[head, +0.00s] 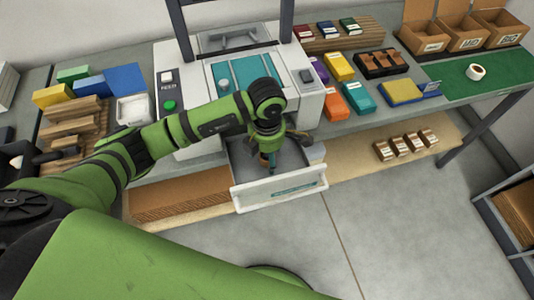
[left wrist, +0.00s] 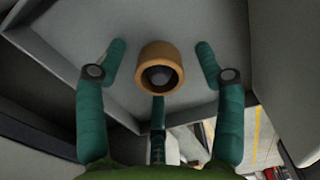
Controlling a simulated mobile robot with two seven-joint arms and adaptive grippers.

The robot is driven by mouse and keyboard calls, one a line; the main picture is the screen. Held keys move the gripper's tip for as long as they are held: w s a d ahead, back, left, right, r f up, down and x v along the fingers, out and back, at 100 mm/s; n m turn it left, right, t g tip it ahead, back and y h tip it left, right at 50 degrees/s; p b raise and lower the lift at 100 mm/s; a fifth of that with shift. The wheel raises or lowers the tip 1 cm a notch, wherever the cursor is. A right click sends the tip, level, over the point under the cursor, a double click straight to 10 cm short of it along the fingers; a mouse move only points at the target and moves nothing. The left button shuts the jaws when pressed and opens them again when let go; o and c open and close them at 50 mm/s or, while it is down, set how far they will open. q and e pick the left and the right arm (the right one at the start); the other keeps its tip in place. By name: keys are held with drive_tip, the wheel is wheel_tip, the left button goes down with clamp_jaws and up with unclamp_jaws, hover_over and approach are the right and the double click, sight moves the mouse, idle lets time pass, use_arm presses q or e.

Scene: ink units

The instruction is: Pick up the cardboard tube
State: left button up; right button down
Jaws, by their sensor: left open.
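The cardboard tube (left wrist: 161,68) is a short brown ring with a hollow middle, seen end-on in the left wrist view inside the pulled-out drawer (head: 280,195). My left gripper (head: 270,163) reaches down into this white drawer at the front of the machine. Its teal fingers (left wrist: 158,85) are open, spread to the left, right and near side of the tube, with visible gaps. In the head view, the gripper and arm largely hide the tube. My right gripper is not in view.
The drawer walls stand close around my left gripper. The machine (head: 305,95) is behind it. Coloured boxes (head: 340,67) stand to the right and wooden blocks (head: 72,125) to the left. A white roll (head: 475,72) lies on a green mat (head: 510,65). The floor in front is clear.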

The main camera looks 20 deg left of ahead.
use_arm(q)
drive_tip(key=c, duration=0.8)
drive_tip(key=shift+r, duration=0.1)
drive_tip(key=shift+c, duration=0.2)
